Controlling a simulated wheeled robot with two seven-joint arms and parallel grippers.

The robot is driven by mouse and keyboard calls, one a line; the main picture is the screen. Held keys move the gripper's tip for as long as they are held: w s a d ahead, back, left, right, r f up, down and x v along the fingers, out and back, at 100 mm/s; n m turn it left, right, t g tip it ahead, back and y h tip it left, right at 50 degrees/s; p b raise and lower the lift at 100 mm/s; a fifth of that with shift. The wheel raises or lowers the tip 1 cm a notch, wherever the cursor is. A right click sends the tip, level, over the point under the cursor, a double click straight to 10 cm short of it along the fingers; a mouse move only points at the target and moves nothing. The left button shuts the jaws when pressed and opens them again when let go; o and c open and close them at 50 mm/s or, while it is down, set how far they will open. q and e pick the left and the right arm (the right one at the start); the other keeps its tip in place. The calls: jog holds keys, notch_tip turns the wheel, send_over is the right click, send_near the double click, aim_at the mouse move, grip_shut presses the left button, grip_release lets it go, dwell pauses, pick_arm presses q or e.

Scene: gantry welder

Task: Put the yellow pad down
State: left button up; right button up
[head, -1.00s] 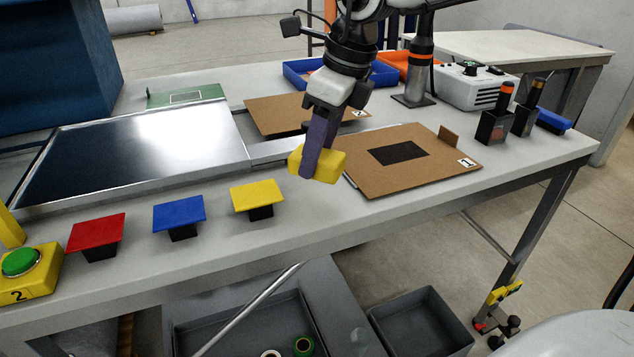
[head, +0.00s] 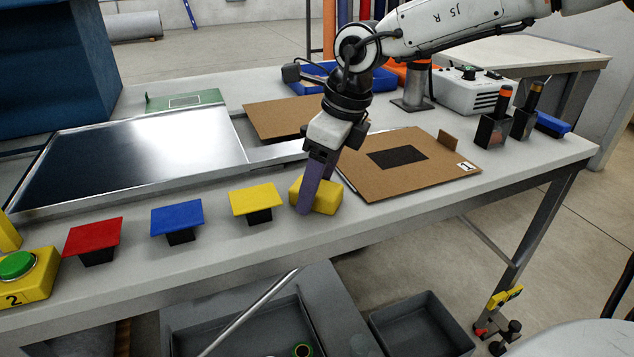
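The yellow pad (head: 325,199) is a small yellow block at the front of the table, just right of the yellow plate on a black stand. My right gripper (head: 311,192) points down with its purple fingers around the pad and is shut on it. One finger covers part of the pad's near face, and the far finger is mostly hidden. The pad is at or very near the table top; I cannot tell whether it touches. My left gripper is not in view.
Yellow (head: 257,199), blue (head: 177,217) and red (head: 93,237) plates on black stands line the front edge to the left. A brown board (head: 415,178) lies close on the right. A metal-framed dark panel (head: 130,160) lies behind. Grey bins (head: 420,325) stand below the table.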

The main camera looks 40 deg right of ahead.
aim_at(335, 190)
jog(key=shift+r+p, duration=0.3)
jog(key=v, duration=1.1)
jog(key=shift+r+p, duration=0.3)
jog(key=shift+d, duration=0.1)
